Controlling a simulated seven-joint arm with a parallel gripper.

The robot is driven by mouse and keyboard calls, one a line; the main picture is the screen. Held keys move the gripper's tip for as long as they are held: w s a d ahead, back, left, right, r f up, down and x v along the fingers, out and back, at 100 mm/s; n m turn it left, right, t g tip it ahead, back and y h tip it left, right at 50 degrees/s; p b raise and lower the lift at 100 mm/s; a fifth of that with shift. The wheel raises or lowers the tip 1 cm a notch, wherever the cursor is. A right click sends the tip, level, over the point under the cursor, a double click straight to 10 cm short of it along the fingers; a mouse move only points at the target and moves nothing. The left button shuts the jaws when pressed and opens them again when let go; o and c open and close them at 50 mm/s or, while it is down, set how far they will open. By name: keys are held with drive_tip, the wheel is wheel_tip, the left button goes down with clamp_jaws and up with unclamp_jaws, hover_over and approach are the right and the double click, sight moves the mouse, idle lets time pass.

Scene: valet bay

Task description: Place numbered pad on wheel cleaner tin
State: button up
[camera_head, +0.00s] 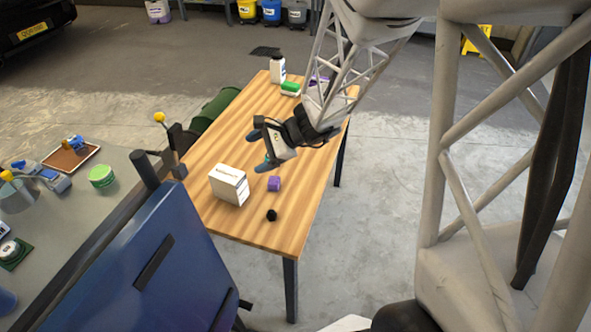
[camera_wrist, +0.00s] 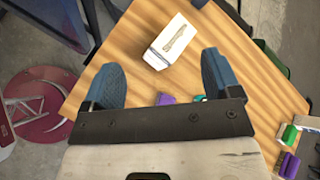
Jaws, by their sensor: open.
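My gripper (camera_head: 262,150) is open above the wooden table, its two blue-grey fingers spread; in the wrist view (camera_wrist: 160,72) nothing is between the fingertips. A purple block (camera_head: 275,183), perhaps the numbered pad, lies on the table below the gripper; no number is readable. In the wrist view a purple piece (camera_wrist: 165,98) shows beside the gripper's dark bar, which partly hides it. A teal piece (camera_head: 266,158) is mostly hidden by the fingers. A round green tin (camera_head: 102,176), possibly the wheel cleaner tin, stands on the grey bench at left; its label is unreadable.
A white box (camera_head: 229,185) stands on the wooden table (camera_head: 240,218) near a small black knob-like object (camera_head: 271,215). A white bottle (camera_head: 278,70) and green-and-white block (camera_head: 290,89) are at the far end. A blue cabinet (camera_head: 165,265) rises between bench and table.

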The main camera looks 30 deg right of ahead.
drive_tip(key=s+r+n+h, duration=0.3)
drive_tip(key=s+r+n, duration=0.2)
drive_tip(key=s, duration=0.3)
drive_tip(key=s+r+n+g+h, duration=0.1)
drive_tip(key=s+r+n+h, duration=0.2)
drive_tip(key=s+r+n, duration=0.2)
drive_tip(key=s+a+r+n+g+h, duration=0.1)
drive_tip(key=s+r+n+h, duration=0.3)
drive_tip(key=s, duration=0.7)
drive_tip(key=shift+r+n, duration=0.65)
drive_tip(key=shift+n, duration=0.75)
drive_tip(key=shift+o, duration=0.6)
drive_tip(key=shift+a, duration=0.1)
drive_tip(key=shift+w, duration=0.15)
